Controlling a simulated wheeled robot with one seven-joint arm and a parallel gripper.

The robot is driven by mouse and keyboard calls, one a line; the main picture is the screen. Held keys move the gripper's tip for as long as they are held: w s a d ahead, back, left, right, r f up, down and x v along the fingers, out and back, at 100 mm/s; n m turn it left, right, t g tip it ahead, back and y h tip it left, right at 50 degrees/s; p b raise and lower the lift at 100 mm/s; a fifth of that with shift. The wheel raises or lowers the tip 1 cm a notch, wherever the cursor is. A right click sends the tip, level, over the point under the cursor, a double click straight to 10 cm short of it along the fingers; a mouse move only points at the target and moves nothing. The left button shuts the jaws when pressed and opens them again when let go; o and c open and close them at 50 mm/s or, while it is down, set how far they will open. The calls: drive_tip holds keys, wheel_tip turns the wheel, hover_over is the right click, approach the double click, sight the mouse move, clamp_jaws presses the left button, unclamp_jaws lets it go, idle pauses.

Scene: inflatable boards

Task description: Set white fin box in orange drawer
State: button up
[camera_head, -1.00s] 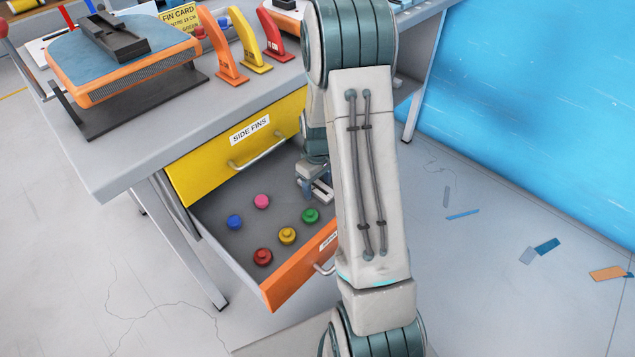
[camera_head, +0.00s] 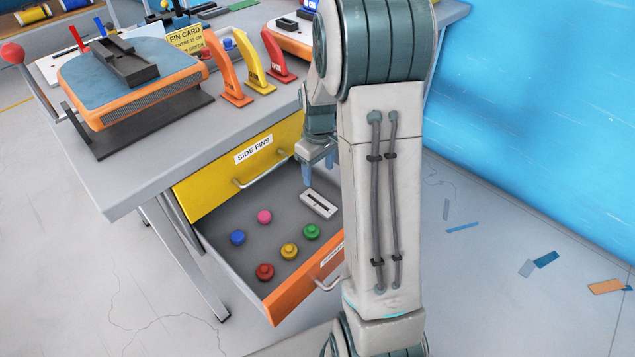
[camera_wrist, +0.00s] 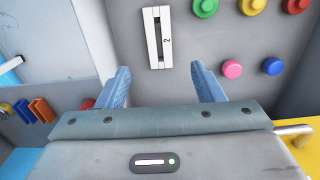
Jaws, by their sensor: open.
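The white fin box (camera_head: 319,203), a flat bar with a dark slot, lies on the grey floor of the open orange drawer (camera_head: 290,292). In the wrist view the white fin box (camera_wrist: 157,37) bears a "2" and lies beyond the fingertips, apart from them. My gripper (camera_head: 318,170) is above the back part of the drawer, higher than the box. In the wrist view its two blue fingers (camera_wrist: 160,80) are spread with nothing between them. My arm hides the drawer's right end in the head view.
Several coloured round knobs, among them a red one (camera_head: 264,271), lie in the drawer left of the box. The yellow drawer (camera_head: 215,187) above, labelled SIDE FINS, is shut. Upright fins (camera_head: 230,70) and a padded stand (camera_head: 130,80) occupy the bench top.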

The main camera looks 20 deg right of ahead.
drive_tip(key=s+a+r+m, duration=0.1)
drive_tip(key=s+a+r, duration=0.2)
drive_tip(key=s, duration=0.3)
drive_tip(key=s+a+r+m+t, duration=0.1)
drive_tip(key=s+a+r+m, duration=0.1)
drive_tip(key=s, duration=0.5)
drive_tip(key=s+a+r+m, duration=0.1)
drive_tip(key=s+a+r, duration=0.4)
drive_tip(key=s+r, duration=0.1)
drive_tip(key=shift+s+r+t, duration=0.15)
drive_tip(key=shift+s+t, duration=0.15)
drive_tip(key=shift+s, duration=0.05)
drive_tip(key=shift+a, duration=0.1)
